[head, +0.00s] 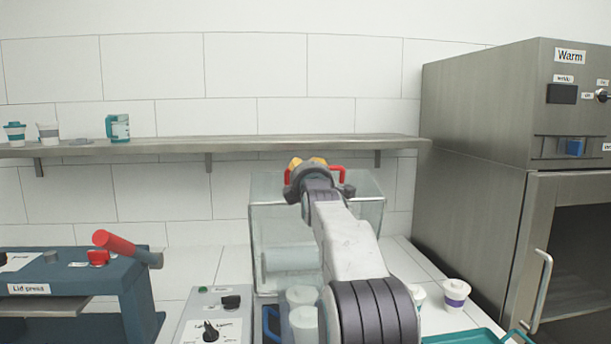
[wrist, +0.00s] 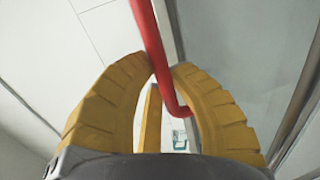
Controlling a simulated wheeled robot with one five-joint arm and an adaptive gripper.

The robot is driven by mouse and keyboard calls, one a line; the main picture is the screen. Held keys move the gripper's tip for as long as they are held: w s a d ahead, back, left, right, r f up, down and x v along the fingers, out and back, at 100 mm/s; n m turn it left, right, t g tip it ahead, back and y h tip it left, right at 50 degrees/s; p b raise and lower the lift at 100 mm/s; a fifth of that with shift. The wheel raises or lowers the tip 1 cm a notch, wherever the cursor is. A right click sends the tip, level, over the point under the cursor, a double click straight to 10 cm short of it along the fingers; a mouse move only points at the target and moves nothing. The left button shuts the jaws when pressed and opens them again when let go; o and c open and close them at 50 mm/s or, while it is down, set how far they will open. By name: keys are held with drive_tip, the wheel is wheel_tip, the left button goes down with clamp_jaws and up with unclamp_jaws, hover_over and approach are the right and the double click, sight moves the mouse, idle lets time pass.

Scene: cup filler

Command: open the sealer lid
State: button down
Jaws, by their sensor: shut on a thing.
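The sealer is a clear box (head: 368,212) at the middle of the counter in the head view. A red bar handle (head: 337,168) shows at its top, on both sides of my gripper (head: 307,163). My gripper's yellow fingers are closed around this handle, which also shows in the wrist view (wrist: 150,35) between the fingertips (wrist: 163,70). A clear pane lies behind the handle in the wrist view. My arm hides the middle of the box and much of the lid, so I cannot tell how far the lid is raised.
A lid press (head: 60,270) with a red-tipped lever stands at the left, beside a control panel (head: 212,312). A steel warmer (head: 470,150) stands at the right. A shelf (head: 230,146) with cups runs behind. A purple-banded cup (head: 456,292) and teal tray (head: 470,338) are at right.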

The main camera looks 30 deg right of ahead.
drive_tip(key=c, duration=1.4)
unclamp_jaws()
drive_tip(key=shift+o, duration=0.2)
drive_tip(key=v, duration=1.2)
